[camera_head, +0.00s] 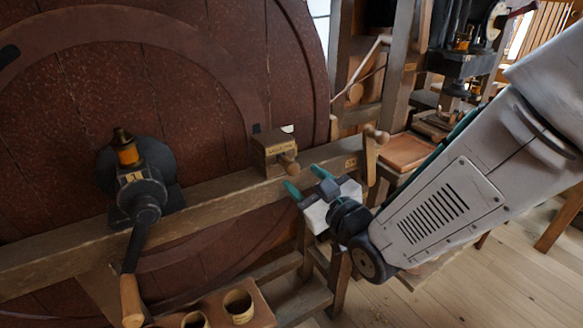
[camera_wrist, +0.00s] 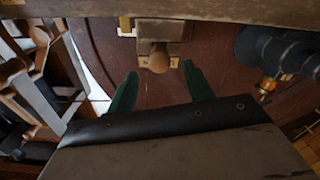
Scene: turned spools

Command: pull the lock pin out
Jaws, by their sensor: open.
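The lock pin (camera_head: 289,166) shows as a wooden knob sticking out of a small wooden block (camera_head: 270,148) with a brass label, on the horizontal beam in front of the big round wheel. In the wrist view the knob (camera_wrist: 159,58) is ahead of my gripper (camera_wrist: 160,82), roughly centred between the green fingers and beyond their tips. My gripper (camera_head: 305,178) is open and empty, just to the right of and below the knob in the head view. The pin's shaft is hidden inside the block.
A black crank with a wooden handle (camera_head: 131,300) is mounted on the beam (camera_head: 215,197) at left. A wooden lever (camera_head: 372,155) stands at the beam's right end. A shelf with wooden cups (camera_head: 238,306) is below. The dark red wheel (camera_head: 190,90) fills the back.

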